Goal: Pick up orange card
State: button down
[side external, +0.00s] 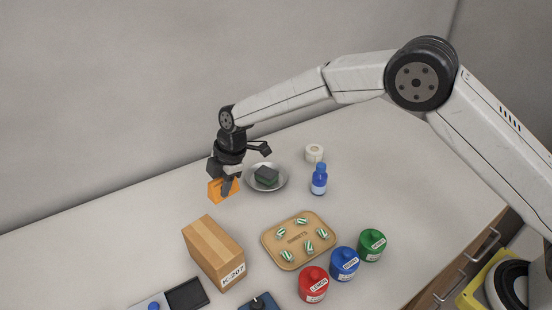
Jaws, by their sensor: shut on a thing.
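The orange card (215,190) is at the back left of the counter, left of the metal dish. My gripper (227,187) points down at it, with its fingers shut on the card. The fingers hide part of the card. I cannot tell from this view whether the card touches the counter or is held just above it.
A metal dish (281,184) holding a dark green block (267,177) stands close to the right. Beyond are a blue bottle (319,180) and a white tape roll (314,153).

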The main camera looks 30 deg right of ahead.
jog(key=s+d+r, duration=0.3)
jog(key=s, duration=0.4)
jog(key=shift+s+d+r, duration=0.15)
jog(key=shift+s+r, duration=0.15)
jog(key=shift+s, duration=0.1)
dwell(0.5)
